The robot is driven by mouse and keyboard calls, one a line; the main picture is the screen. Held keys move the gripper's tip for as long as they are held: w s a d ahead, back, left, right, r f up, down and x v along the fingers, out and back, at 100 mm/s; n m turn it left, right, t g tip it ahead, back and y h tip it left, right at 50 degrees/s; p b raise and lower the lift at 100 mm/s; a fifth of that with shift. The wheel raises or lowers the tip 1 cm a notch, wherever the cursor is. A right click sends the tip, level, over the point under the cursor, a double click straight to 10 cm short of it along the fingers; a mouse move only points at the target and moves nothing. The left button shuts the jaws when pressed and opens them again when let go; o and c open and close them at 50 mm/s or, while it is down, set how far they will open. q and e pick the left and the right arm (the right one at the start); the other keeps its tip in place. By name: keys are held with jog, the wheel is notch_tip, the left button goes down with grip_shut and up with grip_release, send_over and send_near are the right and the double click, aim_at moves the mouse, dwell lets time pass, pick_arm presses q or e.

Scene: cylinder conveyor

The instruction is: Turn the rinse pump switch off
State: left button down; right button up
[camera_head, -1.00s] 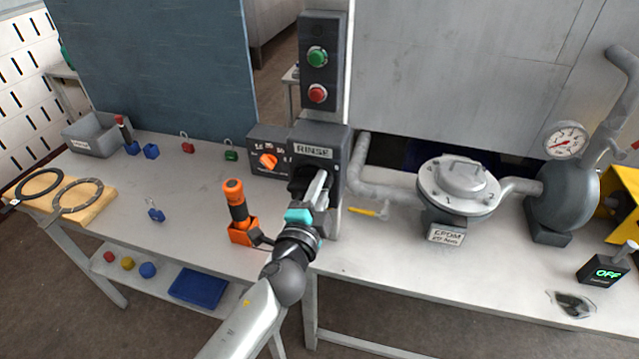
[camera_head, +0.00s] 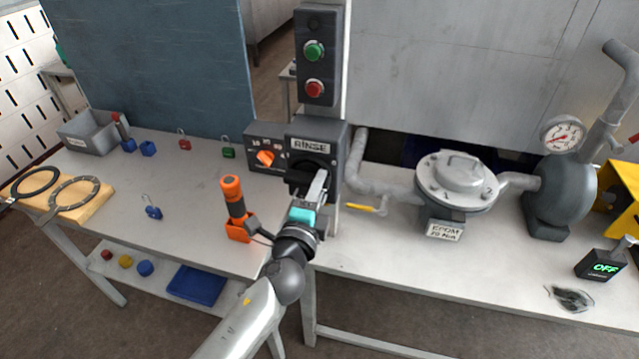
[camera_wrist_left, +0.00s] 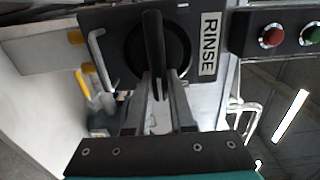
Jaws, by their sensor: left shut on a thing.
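The rinse pump switch (camera_head: 333,147) is a dark box with a RINSE label, fixed on the post between the two benches. In the left wrist view its black handle (camera_wrist_left: 153,45) stands in front of a round dark dial (camera_wrist_left: 177,47). My left gripper (camera_head: 316,186) is at the front of the box, below the label. In the left wrist view its two fingers (camera_wrist_left: 160,88) are shut on the handle's near end. In the head view the gripper hides most of the handle. My right gripper is in neither view.
Above the switch is a panel with green (camera_head: 314,51) and red (camera_head: 315,89) buttons. An orange-handled tool (camera_head: 233,199) stands in its holder to the left. A yellow-handled valve (camera_head: 365,208), pipes and a filter housing (camera_head: 456,180) are to the right.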

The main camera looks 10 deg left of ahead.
pick_arm(q)
jog(key=c, duration=0.8)
grip_release()
jog(key=shift+s, duration=0.1)
jog(key=shift+s+a+b, duration=0.15)
jog(key=shift+s+b, duration=0.75)
jog(key=shift+s, duration=2.9)
jog(key=shift+s+a+b, duration=0.1)
jog(key=shift+s+b, duration=0.75)
jog(key=shift+s, duration=2.9)
